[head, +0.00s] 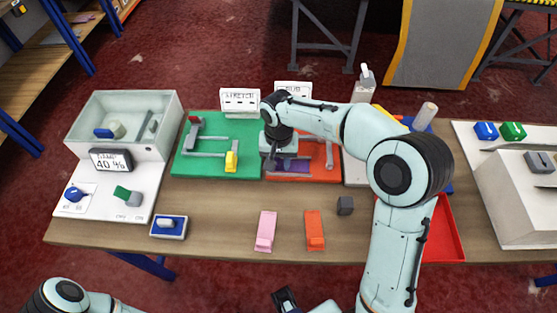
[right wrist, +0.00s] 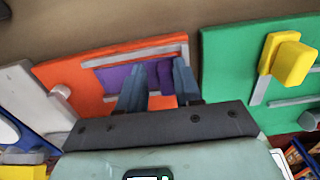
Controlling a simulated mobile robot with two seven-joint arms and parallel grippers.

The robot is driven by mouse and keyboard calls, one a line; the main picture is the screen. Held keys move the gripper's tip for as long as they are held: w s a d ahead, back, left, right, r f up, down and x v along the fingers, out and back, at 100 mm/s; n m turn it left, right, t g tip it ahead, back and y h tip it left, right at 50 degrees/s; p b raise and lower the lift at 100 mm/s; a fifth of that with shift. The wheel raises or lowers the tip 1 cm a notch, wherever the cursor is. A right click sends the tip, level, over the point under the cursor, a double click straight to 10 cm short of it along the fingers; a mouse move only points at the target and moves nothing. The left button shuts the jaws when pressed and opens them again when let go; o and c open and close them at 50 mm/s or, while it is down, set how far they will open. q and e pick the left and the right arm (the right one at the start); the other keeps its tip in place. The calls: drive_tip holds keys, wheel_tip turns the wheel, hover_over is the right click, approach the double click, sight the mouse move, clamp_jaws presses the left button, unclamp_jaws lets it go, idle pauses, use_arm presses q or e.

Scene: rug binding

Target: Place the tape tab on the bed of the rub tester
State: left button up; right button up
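The rub tester is the orange board (head: 325,172) under the RUB sign (head: 293,90); its board also shows in the right wrist view (right wrist: 70,70). A flat purple piece (head: 293,166), apparently a tape tab, lies on its bed along a grey bar; it also shows in the right wrist view (right wrist: 112,76). My right gripper (right wrist: 158,85) is over the bed with its fingers apart at the purple piece. Bare orange shows between the fingers. A pink tab (head: 266,231) and an orange tab (head: 314,230) lie on the table front. The left gripper (head: 285,298) is at the bottom edge, its fingers unclear.
The green stretch tester (head: 190,165) stands left of the rub tester, with a yellow block on it. A pale open box (head: 125,100) is at the far left. A red tray (head: 443,230) and a white machine (head: 510,195) are at the right.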

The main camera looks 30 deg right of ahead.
drive_tip(key=shift+w+a, duration=0.15)
drive_tip(key=shift+a, duration=0.15)
drive_tip(key=shift+r, duration=0.1)
drive_tip(key=shift+r, duration=0.25)
use_arm(q)
drive_tip(key=shift+w+r+p, duration=0.25)
drive_tip(key=shift+r+p, duration=0.25)
drive_tip(key=shift+r, duration=0.05)
drive_tip(key=shift+w+r+p, duration=0.25)
drive_tip(key=shift+r+p, duration=0.25)
use_arm(e)
wheel_tip(320, 180, up, 12)
drive_tip(key=shift+f, duration=0.15)
drive_tip(key=shift+d, duration=0.1)
